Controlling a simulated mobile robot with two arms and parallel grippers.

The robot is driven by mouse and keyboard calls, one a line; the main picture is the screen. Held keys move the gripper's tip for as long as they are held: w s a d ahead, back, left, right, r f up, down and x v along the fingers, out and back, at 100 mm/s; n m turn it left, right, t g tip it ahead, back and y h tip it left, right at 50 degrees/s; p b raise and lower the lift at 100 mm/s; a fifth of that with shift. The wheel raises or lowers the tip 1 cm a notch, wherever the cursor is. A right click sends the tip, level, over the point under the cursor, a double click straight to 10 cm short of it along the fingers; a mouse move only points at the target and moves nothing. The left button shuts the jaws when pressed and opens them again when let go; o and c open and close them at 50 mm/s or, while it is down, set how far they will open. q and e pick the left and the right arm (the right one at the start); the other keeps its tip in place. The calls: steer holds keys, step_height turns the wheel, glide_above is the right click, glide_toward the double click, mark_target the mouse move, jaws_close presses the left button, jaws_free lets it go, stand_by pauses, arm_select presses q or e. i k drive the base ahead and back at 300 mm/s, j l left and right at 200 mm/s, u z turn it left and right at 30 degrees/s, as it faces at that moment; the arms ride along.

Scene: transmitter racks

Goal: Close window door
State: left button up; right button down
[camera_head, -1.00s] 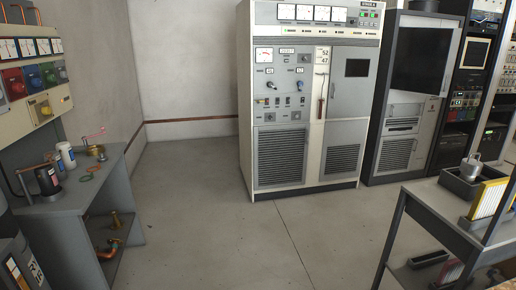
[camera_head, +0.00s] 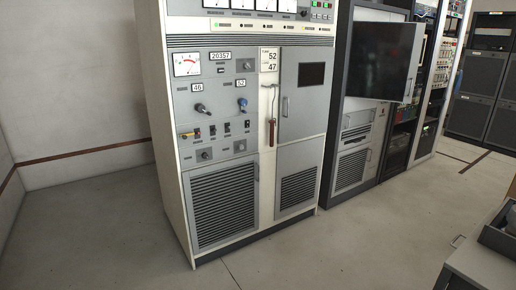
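A door with a large dark window (camera_head: 380,62) belongs to the dark-framed rack right of the big grey transmitter cabinet. It looks swung out from the rack front, with its right edge and small handle (camera_head: 410,89) standing out over the neighbouring rack. I cannot tell the exact opening angle. Neither of my grippers shows in the head view.
The grey transmitter cabinet (camera_head: 240,120) stands left of the dark rack, with a red-handled rod on its front. A grey bench (camera_head: 487,262) takes the lower right corner. The floor (camera_head: 345,245) between cabinet and bench is clear.

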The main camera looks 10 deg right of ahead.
mark_target(385, 56)
steer(key=i+l+z, duration=0.45)
steer(key=i, duration=0.95)
steer(key=i+j+z, duration=0.3)
steer(key=i+z, duration=0.15)
steer(key=i, duration=0.95)
